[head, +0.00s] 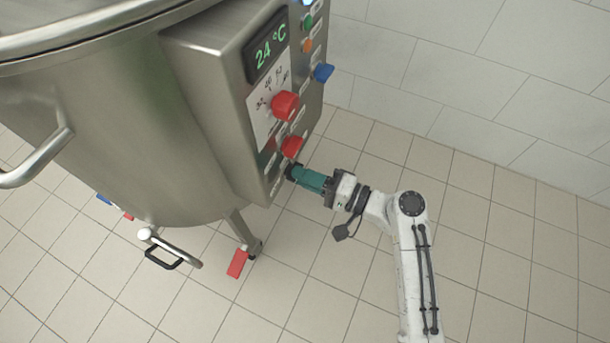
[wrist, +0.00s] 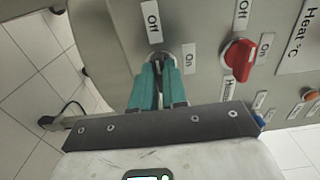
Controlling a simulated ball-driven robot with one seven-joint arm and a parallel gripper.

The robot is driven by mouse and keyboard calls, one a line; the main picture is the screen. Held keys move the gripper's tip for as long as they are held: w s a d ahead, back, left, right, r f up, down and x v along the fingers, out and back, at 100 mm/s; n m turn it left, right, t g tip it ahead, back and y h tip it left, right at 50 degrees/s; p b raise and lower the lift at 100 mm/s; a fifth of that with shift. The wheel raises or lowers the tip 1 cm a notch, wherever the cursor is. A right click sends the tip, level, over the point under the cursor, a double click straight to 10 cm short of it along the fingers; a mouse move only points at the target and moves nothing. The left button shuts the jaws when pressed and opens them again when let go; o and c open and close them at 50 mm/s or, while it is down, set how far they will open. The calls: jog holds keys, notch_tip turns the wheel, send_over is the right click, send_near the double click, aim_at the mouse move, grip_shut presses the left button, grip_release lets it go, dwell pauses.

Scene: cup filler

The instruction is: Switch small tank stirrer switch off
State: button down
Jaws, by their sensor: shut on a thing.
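My gripper (head: 296,172) has teal fingers and reaches the lower corner of the steel control panel (head: 205,70) from the right. In the wrist view its fingers (wrist: 158,85) are closed together on a switch at the panel face. The switch itself is almost wholly hidden by the fingertips, so its turn cannot be told. An "Off" label (wrist: 152,22) sits above the fingertips and an "On" label (wrist: 189,60) to their right. The panel belongs to a round steel tank (head: 110,130).
A red switch (wrist: 240,58) with its own Off and On labels is to the right in the wrist view. In the head view, a red dial (head: 285,105), another red knob (head: 292,147) and a blue knob (head: 323,72) stick out nearby. The display (head: 268,45) reads 24 °C. Tiled floor is clear at right.

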jog(key=c, duration=1.2)
grip_release()
jog(key=shift+o, duration=0.2)
jog(key=p+v, duration=0.2)
jog(key=v, duration=0.9)
